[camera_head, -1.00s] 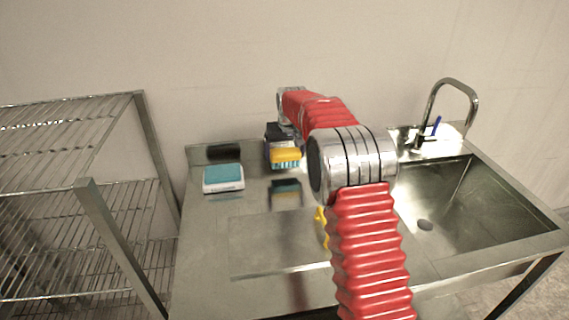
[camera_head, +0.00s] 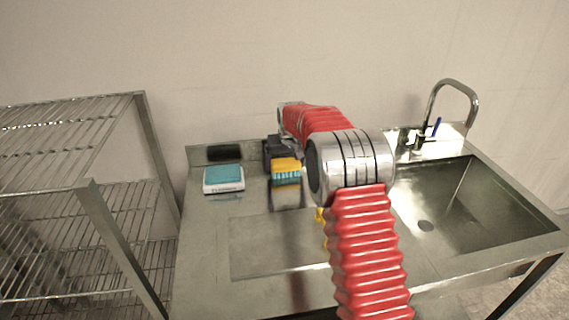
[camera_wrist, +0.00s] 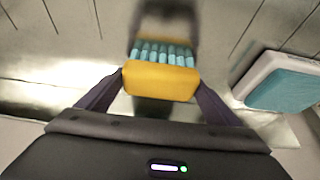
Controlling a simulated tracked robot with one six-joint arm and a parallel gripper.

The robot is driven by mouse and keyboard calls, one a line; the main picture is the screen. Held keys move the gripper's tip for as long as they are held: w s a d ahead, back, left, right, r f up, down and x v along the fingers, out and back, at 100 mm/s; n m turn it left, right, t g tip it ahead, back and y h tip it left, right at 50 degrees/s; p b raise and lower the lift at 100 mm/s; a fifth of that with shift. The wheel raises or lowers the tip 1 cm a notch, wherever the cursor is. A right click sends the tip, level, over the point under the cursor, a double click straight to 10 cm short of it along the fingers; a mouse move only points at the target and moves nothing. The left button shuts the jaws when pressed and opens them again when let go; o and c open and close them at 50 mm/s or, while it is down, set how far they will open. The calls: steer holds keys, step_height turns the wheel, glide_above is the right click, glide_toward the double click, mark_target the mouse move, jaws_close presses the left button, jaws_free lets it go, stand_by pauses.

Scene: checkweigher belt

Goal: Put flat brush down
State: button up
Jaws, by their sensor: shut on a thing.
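The flat brush (camera_head: 286,167) has a yellow back and teal bristles. It is level with the rear part of the steel worktop (camera_head: 215,225), bristles facing down, with its reflection just below. I cannot tell whether the bristles touch the steel. My gripper (camera_wrist: 160,82) is shut on the brush, one dark finger at each end of the yellow back (camera_wrist: 160,82). In the head view my gripper (camera_head: 279,154) is partly hidden by the brush and my red arm.
A small white scale with a teal top (camera_head: 223,179) stands left of the brush. A yellow object (camera_head: 320,214) is mostly hidden behind my arm. A sink (camera_head: 455,215) with a tap (camera_head: 453,82) is at right, a wire rack (camera_head: 75,190) at left. The front left worktop is clear.

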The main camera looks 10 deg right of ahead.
steer(key=shift+f, duration=0.1)
steer(key=o, duration=0.9)
steer(key=v, duration=1.2)
